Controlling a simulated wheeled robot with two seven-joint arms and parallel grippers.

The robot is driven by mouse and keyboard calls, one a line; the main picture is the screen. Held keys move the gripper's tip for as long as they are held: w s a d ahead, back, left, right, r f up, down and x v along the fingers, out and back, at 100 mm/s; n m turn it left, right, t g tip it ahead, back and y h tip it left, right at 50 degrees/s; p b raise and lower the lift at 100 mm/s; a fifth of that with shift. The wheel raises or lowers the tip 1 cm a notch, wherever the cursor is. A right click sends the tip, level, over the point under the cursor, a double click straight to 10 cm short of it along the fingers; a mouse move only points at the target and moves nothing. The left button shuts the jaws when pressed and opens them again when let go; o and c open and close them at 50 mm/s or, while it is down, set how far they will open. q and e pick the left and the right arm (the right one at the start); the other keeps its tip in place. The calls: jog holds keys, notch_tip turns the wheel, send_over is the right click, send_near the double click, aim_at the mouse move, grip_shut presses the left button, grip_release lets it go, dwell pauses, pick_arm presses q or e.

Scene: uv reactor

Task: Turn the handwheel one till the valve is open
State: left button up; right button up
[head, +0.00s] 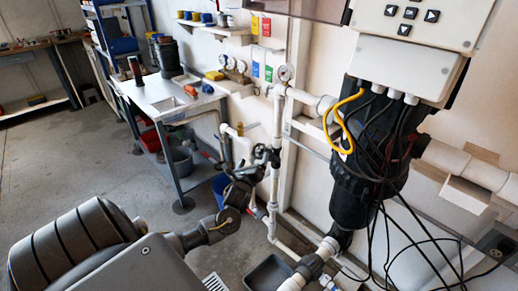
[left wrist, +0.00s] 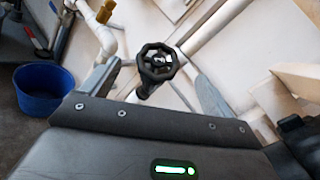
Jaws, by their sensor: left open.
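The black handwheel (left wrist: 157,62) has a faceted rim and spokes. It sits on a short dark stem in front of the white pipework in the left wrist view. My left gripper (head: 243,176) is beside the pipes in the head view. In the left wrist view its two grey fingers (left wrist: 158,78) are spread wide, one to each side of the handwheel, with visible gaps and no clear contact. In the head view the gripper and dark fittings overlap, so the wheel is hard to make out there. My right gripper is in neither view.
A blue bucket (left wrist: 45,92) stands on the floor left of the gripper. White vertical pipes (head: 276,125) and a black reactor body (head: 350,195) with hanging cables are close on the right. A workbench (head: 165,95) stands at the back left. Open floor lies at left.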

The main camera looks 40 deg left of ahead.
aim_at(258, 149)
pick_arm(q)
jog(key=x, duration=0.9)
jog(key=shift+w+f, duration=0.1)
jog(key=shift+w, duration=0.05)
jog(key=c, duration=0.9)
